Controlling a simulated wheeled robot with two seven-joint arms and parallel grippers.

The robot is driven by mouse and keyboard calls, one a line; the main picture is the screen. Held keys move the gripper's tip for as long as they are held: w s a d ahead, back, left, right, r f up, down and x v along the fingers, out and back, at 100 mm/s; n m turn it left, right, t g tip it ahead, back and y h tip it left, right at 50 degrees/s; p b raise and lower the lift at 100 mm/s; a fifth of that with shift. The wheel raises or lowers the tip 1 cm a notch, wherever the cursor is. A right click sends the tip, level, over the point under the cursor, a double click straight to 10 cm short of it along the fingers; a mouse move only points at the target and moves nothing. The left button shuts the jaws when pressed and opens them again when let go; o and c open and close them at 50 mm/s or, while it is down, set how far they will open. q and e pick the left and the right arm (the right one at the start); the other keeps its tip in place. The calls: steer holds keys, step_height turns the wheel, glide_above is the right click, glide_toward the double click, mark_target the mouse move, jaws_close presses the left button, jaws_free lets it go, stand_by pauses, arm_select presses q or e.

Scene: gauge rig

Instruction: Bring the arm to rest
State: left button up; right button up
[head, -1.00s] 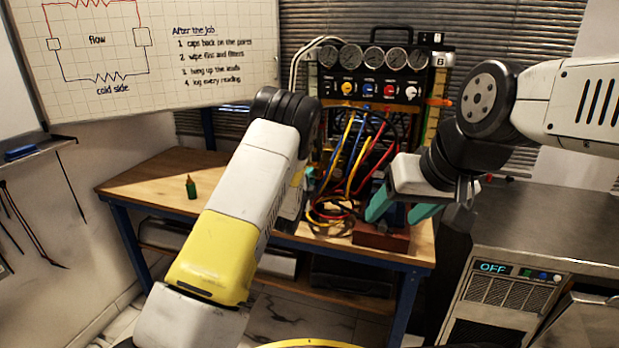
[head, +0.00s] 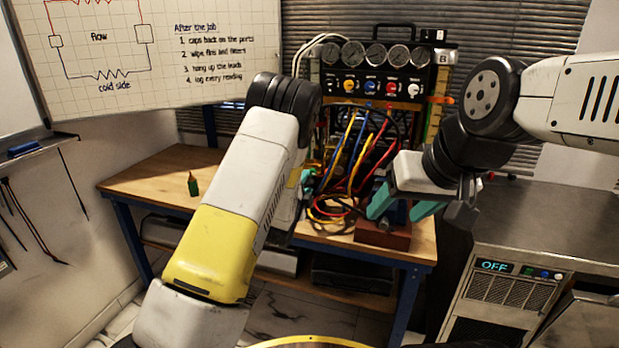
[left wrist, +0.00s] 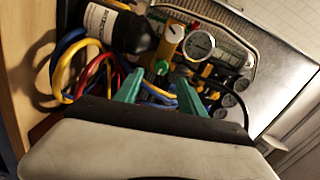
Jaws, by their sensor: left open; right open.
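My left arm crosses the middle of the head view, and its gripper is mostly hidden behind the forearm. One teal fingertip (head: 308,176) shows beside the coiled hoses. In the left wrist view my left gripper (left wrist: 158,84) is open, with a green-tipped thing between or just beyond its fingers; I cannot tell if they touch it. My right gripper (head: 394,213) is open in the head view, its teal fingers pointing down by a reddish-brown block (head: 383,237) on the bench; the gap between them looks empty.
A gauge panel (head: 376,70) with knobs stands at the back of the wooden bench (head: 150,180). Yellow, blue and red hoses (head: 350,150) hang before it. A small green bottle (head: 193,184) stands on the left of the bench, with clear wood around it. A metal unit (head: 520,285) reading OFF is at right.

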arm_select(q)
steer(key=shift+s+a, duration=0.2)
steer(key=shift+s, duration=0.5)
steer(key=shift+r, duration=0.1)
steer(key=s+a+r+n+g+y, duration=0.1)
steer(key=s+a+r+n+g, duration=0.2)
steer(key=s+a+r+n, duration=0.25)
steer(key=s+a+r+n+g+y, duration=0.2)
steer(key=s+a+r+n, duration=0.15)
steer(key=r+n, duration=0.35)
steer(key=s+a+r+n+g, duration=0.1)
steer(key=s+r+n+g, duration=0.1)
steer(key=s, duration=1.3)
steer(key=s+a+r+n+g, duration=0.2)
steer(key=s+r+n+g, duration=0.1)
steer(key=s, duration=1.2)
steer(key=shift+s+r+n+g+h, duration=0.15)
steer(key=shift+r+n+g+h, duration=0.15)
steer(key=shift+n+g, duration=0.35)
arm_select(e)
steer(key=shift+c, duration=0.4)
